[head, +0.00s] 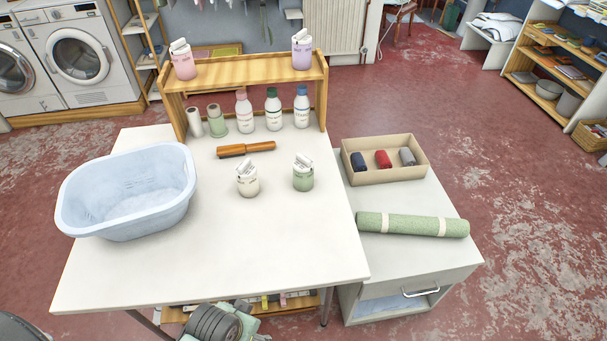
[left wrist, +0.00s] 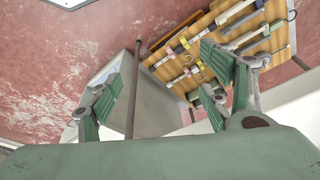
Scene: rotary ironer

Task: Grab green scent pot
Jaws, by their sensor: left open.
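The green scent pot (head: 303,174) stands upright on the white table, right of a cream scent pot (head: 247,180). It has a white label or tag sticking up at its top. My left gripper (left wrist: 155,98) is open and empty in the left wrist view, low beside a dark table leg. No scent pot shows in that view. In the head view, a part of my arm with a dark ribbed section shows at the bottom edge, below the table front. My right gripper is in neither view.
A blue basin (head: 128,190) fills the table's left. A wooden brush (head: 246,149) lies behind the pots, before several bottles under a wooden shelf (head: 245,70) holding pink and lilac pots. The table's front half is clear. A drawer cabinet (head: 410,270) stands right.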

